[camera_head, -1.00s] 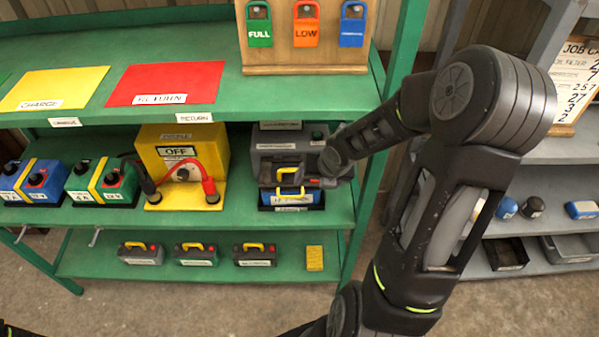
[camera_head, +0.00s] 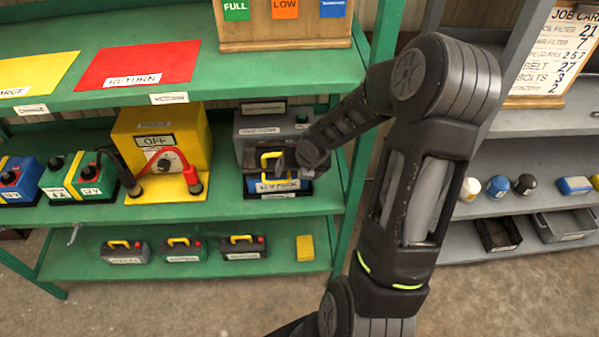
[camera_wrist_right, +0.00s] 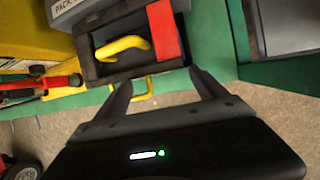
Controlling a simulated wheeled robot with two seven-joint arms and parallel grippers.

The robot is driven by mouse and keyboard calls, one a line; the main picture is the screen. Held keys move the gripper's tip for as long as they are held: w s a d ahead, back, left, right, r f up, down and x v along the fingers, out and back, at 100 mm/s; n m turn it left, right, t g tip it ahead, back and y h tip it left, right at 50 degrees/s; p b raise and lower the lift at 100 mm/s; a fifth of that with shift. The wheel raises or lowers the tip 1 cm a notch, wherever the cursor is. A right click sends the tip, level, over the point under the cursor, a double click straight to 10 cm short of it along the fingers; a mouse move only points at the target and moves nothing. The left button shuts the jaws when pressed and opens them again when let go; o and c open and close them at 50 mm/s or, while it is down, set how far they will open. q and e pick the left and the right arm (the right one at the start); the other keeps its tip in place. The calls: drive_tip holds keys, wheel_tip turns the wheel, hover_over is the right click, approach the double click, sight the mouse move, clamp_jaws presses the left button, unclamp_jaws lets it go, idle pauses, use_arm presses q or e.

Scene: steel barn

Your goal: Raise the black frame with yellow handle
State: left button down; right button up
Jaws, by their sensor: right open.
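The black frame (camera_wrist_right: 100,68) fills the upper middle of the right wrist view. It has a yellow handle (camera_wrist_right: 122,46) and a red block on its right. In the head view its yellow handle (camera_head: 266,158) shows in front of the grey unit, above a blue pack (camera_head: 268,186); my gripper covers part of it. My right gripper (camera_wrist_right: 162,82) is open, fingers apart, just at the frame's near lower edge. Nothing is seen between the fingertips but a second yellow handle (camera_wrist_right: 146,88) beyond; I cannot tell what it belongs to. My left gripper is not in view.
A grey unit (camera_head: 250,122) stands behind the frame on the green shelf (camera_head: 225,208). A yellow OFF box (camera_head: 190,125) with red and black leads is to the left. The green post (camera_head: 352,215) is close on the right. Several handled packs sit on the shelf below.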

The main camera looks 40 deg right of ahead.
drive_tip(key=shift+c, duration=0.3)
drive_tip(key=c, duration=1.3)
drive_tip(key=o, duration=0.9)
drive_tip(key=shift+a, duration=0.1)
drive_tip(key=shift+c, duration=0.7)
